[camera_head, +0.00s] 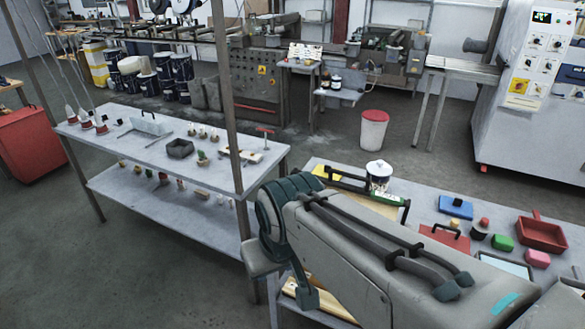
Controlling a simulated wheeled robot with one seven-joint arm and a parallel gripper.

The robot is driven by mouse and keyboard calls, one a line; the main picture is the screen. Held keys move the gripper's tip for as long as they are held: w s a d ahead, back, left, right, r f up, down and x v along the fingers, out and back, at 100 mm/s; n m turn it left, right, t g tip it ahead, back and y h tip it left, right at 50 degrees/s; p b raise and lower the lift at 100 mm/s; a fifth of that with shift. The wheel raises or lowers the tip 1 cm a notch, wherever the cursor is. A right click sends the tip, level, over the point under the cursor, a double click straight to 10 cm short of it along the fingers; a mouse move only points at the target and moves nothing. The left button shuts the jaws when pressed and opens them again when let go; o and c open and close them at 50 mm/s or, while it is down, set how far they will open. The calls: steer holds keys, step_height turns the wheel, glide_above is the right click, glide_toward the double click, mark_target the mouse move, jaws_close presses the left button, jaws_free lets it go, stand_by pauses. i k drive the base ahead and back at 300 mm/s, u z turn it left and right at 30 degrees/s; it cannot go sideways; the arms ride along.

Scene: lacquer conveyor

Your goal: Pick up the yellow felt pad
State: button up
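A flat yellow piece (319,171) lies near the far left corner of the right-hand table, partly hidden by my arm and a dark-handled item. It may be the yellow felt pad; I cannot be sure. A small yellow piece (455,224) also shows at the red item on the same table. My arm crosses the front of the view from the lower right and hides much of the table. My gripper cannot be made out, so I cannot see what it is near or whether it holds anything.
The right-hand table (561,205) also bears a white-lidded can (379,174), a blue item (456,207), a green block (502,242), a pink block (537,259) and a red tray (541,236). A two-level table (130,158) with small items stands left. Bare floor lies beyond.

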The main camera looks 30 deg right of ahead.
mark_target(321, 170)
steer(key=u, duration=0.1)
steer(key=i, duration=0.65)
steer(key=z, duration=0.8)
steer(key=i, duration=0.6)
steer(key=z, duration=0.65)
